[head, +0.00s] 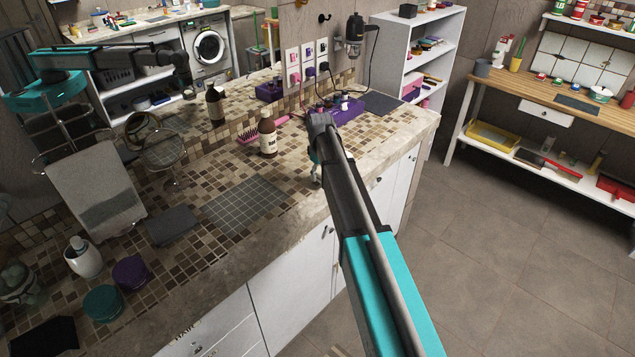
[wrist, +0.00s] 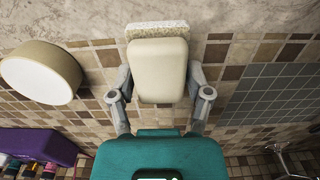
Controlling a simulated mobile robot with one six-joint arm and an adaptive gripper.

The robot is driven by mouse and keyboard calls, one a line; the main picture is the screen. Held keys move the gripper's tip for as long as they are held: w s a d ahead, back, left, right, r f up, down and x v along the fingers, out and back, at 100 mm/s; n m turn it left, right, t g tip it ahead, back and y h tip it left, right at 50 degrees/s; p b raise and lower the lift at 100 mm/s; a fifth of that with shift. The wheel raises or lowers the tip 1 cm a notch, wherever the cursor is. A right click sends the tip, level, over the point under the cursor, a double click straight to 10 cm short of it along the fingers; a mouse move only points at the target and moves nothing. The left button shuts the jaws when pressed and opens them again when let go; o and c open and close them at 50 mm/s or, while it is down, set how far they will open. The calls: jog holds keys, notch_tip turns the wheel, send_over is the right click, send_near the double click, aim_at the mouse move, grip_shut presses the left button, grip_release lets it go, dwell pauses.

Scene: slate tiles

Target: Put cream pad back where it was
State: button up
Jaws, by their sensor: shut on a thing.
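The cream pad (wrist: 160,72) is in the wrist view, a rounded cream block with a pale speckled layer at its far end. My gripper (wrist: 160,88) is shut on it, one grey finger on each side. Whether the pad touches the counter or hangs above it, I cannot tell. In the head view my gripper (head: 316,176) is over the tiled counter near its front edge, mostly hidden by my arm. The pad cannot be made out there.
A white-topped round container (wrist: 42,75) stands left of the pad in the wrist view. A grid mat (head: 245,202) lies left of my gripper in the head view.

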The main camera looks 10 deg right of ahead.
aim_at(320, 179)
jog(key=shift+f+b, duration=1.05)
jog(key=shift+f, duration=0.35)
jog(key=shift+f, duration=0.15)
jog(key=o, duration=1)
jog(key=shift+r, duration=0.2)
notch_tip(320, 179, up, 12)
jog(key=p, duration=1.2)
jog(key=shift+s, duration=0.1)
